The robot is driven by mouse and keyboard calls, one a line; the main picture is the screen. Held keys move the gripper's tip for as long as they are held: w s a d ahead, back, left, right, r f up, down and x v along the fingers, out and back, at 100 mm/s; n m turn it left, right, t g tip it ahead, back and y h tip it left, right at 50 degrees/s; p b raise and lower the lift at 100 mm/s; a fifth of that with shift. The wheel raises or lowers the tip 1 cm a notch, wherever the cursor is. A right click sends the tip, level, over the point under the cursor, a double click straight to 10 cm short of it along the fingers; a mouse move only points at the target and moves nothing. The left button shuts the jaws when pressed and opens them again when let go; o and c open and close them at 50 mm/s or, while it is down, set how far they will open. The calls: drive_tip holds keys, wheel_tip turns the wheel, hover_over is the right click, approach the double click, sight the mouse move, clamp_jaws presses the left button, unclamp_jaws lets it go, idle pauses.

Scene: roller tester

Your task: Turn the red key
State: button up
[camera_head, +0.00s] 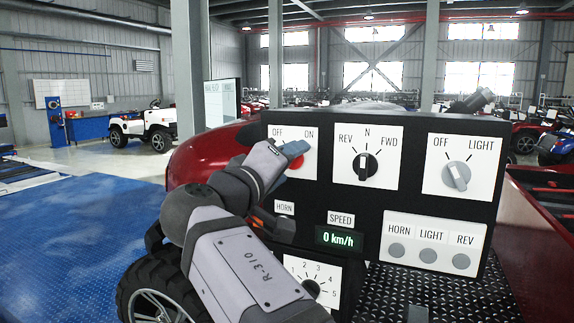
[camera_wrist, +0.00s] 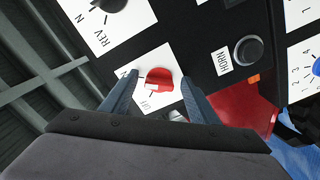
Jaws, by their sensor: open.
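The red key (camera_wrist: 161,80) sits on a white plate marked OFF and ON at the upper left of the black control panel. In the head view only a bit of the red key (camera_head: 297,160) shows beside my fingers. My gripper (camera_wrist: 160,79) is open, with one blue-grey finger on each side of the key; I cannot tell if either touches it. In the head view my gripper (camera_head: 291,150) reaches the plate from the left and hides most of the key. The OFF label shows near the key in the wrist view; its exact angle is unclear.
The black REV/N/FWD knob (camera_head: 366,167) and grey OFF/LIGHT knob (camera_head: 457,175) are right of the key. The HORN button (camera_wrist: 248,50), speed display (camera_head: 338,239) reading 0 km/h, numbered dial (camera_head: 312,288) and three grey lamps (camera_head: 428,255) sit lower on the panel.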

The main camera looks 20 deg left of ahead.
drive_tip(key=shift+s, duration=0.1)
drive_tip(key=s+b, duration=0.2)
drive_tip(key=s, duration=0.5)
drive_tip(key=shift+b, duration=0.3)
